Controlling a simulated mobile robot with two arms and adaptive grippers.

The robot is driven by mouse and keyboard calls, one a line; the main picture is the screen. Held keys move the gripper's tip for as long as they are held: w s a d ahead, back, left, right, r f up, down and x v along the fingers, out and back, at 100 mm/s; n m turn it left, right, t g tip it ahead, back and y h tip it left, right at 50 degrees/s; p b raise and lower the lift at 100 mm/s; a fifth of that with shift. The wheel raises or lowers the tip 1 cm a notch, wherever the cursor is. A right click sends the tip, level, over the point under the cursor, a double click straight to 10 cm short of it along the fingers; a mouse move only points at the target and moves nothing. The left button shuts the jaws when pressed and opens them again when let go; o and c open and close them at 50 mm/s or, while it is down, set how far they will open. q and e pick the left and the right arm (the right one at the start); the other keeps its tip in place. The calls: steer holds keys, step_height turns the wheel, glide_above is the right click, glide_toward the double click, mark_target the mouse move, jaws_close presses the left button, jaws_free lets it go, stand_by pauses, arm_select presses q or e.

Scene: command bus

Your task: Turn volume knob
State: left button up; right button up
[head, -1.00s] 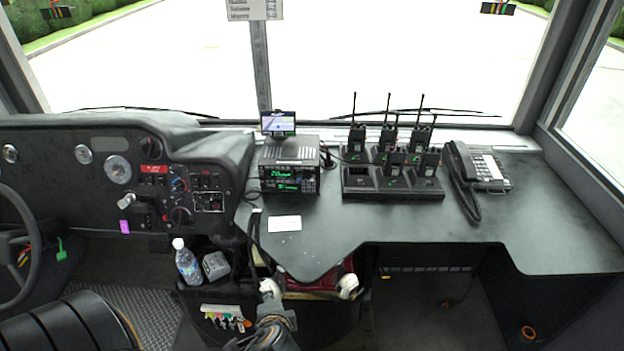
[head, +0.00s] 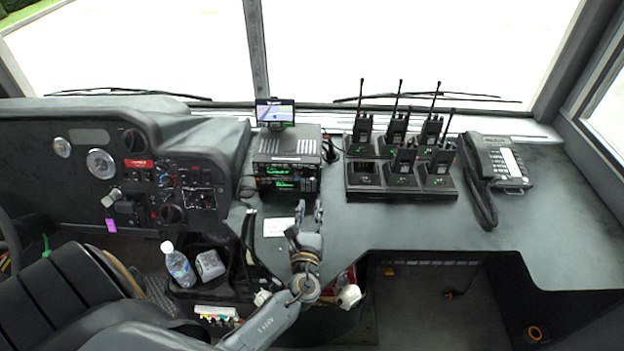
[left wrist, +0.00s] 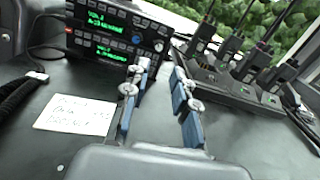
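The black radio unit (head: 289,160) with green lit displays stands on the dashboard counter, left of centre. In the left wrist view its front panel (left wrist: 112,30) shows rows of buttons. A small round knob (left wrist: 158,46) is at the panel's right end; I cannot tell for certain that it is the volume knob. My left gripper (head: 309,207) is over the counter in front of the radio, fingers pointing toward it. In the left wrist view the left gripper (left wrist: 161,70) is open with nothing between its blue-padded fingers. My right gripper is not in view.
A white note card (head: 279,227) lies on the counter left of the gripper. A charger dock (head: 402,193) with several handheld radios and a desk phone (head: 506,163) stand to the right. A small screen (head: 275,112) is behind the radio.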

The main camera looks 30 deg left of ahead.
mark_target(312, 179)
arm_select(q)
steer(key=x, duration=0.4)
steer(key=shift+w+a, duration=0.15)
steer(key=shift+w, duration=0.1)
steer(key=x, duration=0.5)
steer(key=shift+f+p, duration=0.15)
steer(key=shift+p, duration=0.2)
steer(key=shift+w+a, duration=0.15)
steer(key=shift+w, duration=0.05)
steer(key=shift+w+a, duration=0.1)
steer(key=shift+c, duration=0.3)
steer(key=c, duration=0.4)
jaws_close()
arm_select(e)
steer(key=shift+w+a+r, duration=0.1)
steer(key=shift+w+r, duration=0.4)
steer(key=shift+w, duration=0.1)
